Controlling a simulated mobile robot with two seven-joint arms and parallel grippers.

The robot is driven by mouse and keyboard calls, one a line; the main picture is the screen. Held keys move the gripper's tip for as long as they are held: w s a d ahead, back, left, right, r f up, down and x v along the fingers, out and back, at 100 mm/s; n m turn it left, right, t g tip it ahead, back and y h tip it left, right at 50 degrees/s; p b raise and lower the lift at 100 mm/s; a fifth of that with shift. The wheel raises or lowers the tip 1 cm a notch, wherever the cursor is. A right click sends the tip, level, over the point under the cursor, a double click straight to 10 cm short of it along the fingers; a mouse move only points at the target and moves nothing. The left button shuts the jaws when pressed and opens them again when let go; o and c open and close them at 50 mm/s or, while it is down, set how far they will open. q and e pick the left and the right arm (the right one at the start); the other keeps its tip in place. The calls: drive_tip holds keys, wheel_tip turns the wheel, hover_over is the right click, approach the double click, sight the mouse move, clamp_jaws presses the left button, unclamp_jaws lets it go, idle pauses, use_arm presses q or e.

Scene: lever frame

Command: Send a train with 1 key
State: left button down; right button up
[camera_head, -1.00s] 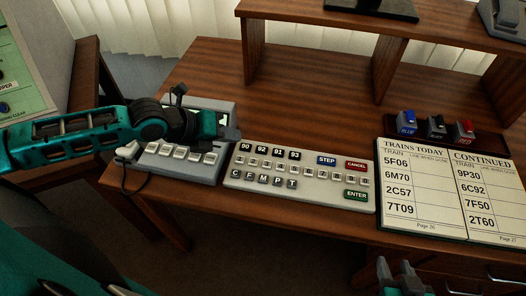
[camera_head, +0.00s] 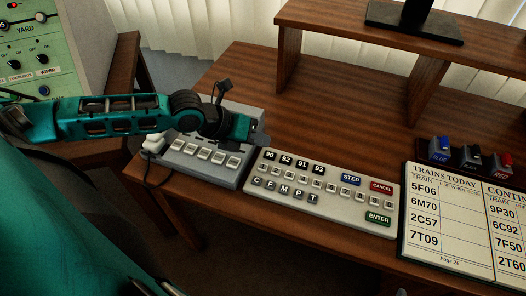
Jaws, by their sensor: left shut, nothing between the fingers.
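A pale keyboard (camera_head: 330,213) lies on the wooden desk, with keys 90, 92, 91 and 93, a row of small keys, letter keys, a blue STEP key (camera_head: 351,180), a red CANCEL key (camera_head: 382,187) and a green ENTER key (camera_head: 378,218). A grey box with a row of pale keys (camera_head: 205,151) stands left of it. My left gripper (camera_head: 262,138) is shut and empty, above the right part of the grey box and near the keyboard's upper left corner. It hides part of the box. My right gripper is out of view.
An open train book (camera_head: 450,225) lies right of the keyboard. Blue, black and red stamps (camera_head: 474,160) stand behind it. A wooden shelf (camera_head: 400,40) spans the back. A green panel (camera_head: 40,50) is at the far left. Bare desk lies behind the keyboard.

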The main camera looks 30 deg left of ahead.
sight(259, 167)
use_arm(q)
wheel_tip(259, 167, down, 7)
drive_tip(key=b, duration=0.5)
drive_tip(key=shift+r, duration=0.15)
idle(0.9)
idle(0.7)
drive_tip(key=shift+f+b, duration=0.35)
drive_tip(key=shift+f, duration=0.05)
drive_tip(key=shift+f+b, duration=0.3)
drive_tip(key=shift+f, duration=0.1)
idle(0.5)
drive_tip(key=shift+r, duration=0.15)
drive_tip(key=shift+r+p, duration=0.65)
drive_tip(key=shift+p, duration=0.05)
drive_tip(key=shift+r, duration=0.15)
